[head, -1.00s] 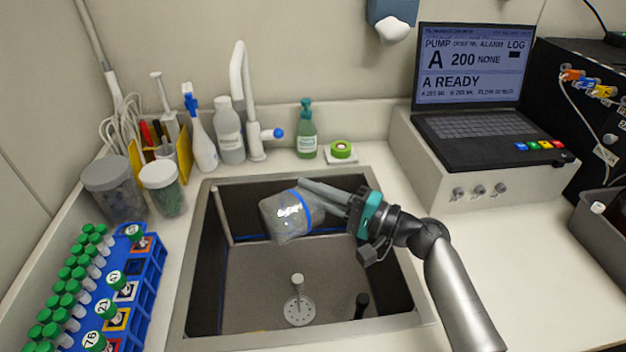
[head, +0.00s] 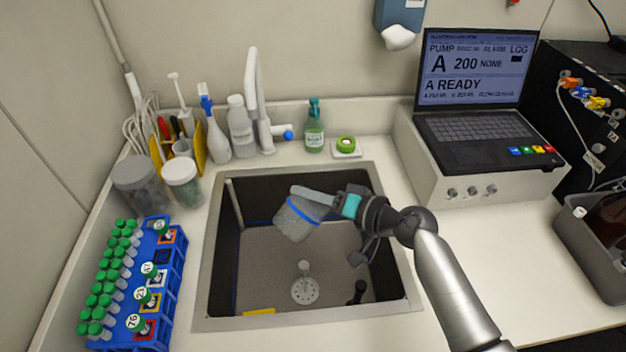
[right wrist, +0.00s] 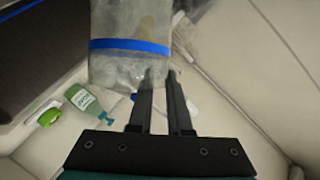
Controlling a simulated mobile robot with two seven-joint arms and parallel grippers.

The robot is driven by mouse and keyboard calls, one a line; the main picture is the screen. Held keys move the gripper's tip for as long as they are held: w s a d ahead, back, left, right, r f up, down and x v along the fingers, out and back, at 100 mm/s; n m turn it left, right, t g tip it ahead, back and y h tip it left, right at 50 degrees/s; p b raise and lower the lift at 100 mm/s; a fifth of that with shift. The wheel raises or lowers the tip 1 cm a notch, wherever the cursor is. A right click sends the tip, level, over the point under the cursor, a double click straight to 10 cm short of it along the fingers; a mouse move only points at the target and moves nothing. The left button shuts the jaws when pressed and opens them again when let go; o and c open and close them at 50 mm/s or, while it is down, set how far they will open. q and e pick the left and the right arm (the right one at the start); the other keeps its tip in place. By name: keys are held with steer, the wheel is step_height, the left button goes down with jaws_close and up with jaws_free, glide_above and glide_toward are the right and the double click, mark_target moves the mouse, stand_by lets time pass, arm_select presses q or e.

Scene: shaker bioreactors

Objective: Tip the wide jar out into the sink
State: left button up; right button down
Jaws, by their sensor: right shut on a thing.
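The wide jar (head: 296,220), clear greyish with a blue band, hangs over the sink (head: 300,320), clear of the sink floor. It is steeply tilted, with its far end pointing down and to the left. My right gripper (head: 318,196) is shut on the jar near its band. The right wrist view shows the jar (right wrist: 130,45) at the tips of the two dark fingers (right wrist: 160,78). Whether anything is still inside or flowing out cannot be told. My left gripper is not in view.
The faucet (head: 255,100) stands behind the sink, beside bottles. A green soap bottle (head: 314,130) and green tape roll (head: 346,144) sit on the back ledge. A blue tube rack (head: 165,270) is left; a laptop (head: 485,110) stands right. The sink holds a drain (head: 305,291).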

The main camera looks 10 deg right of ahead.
mark_target(288, 216)
steer(key=shift+s+a+r+n+p, duration=0.15)
steer(key=shift+a+r+n+p, duration=0.1)
steer(key=shift+r+n+p, duration=0.2)
steer(key=shift+s+a+f+n+h, duration=0.15)
steer(key=shift+a+f+n+h, duration=0.15)
steer(key=shift+h, duration=0.2)
steer(key=shift+s+a+n+h+p, duration=0.2)
steer(key=shift+n+h+p, duration=0.1)
steer(key=shift+n+p, duration=0.3)
steer(key=n+p, duration=0.1)
steer(key=a+n+h+p, duration=0.1)
steer(key=shift+s+a+f+t+p, duration=0.1)
steer(key=shift+s+t+p, duration=0.2)
steer(key=shift+s+a+f+n+t+h+p, duration=0.25)
steer(key=shift+a+n+h+p, duration=0.25)
steer(key=shift+n+h+p, duration=0.45)
arm_select(q)
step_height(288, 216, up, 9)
steer(key=p, duration=0.1)
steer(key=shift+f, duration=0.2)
arm_select(e)
steer(key=shift+s+a+f+n+t, duration=0.2)
steer(key=shift+a+n+t, duration=0.05)
steer(key=shift+n+t, duration=0.1)
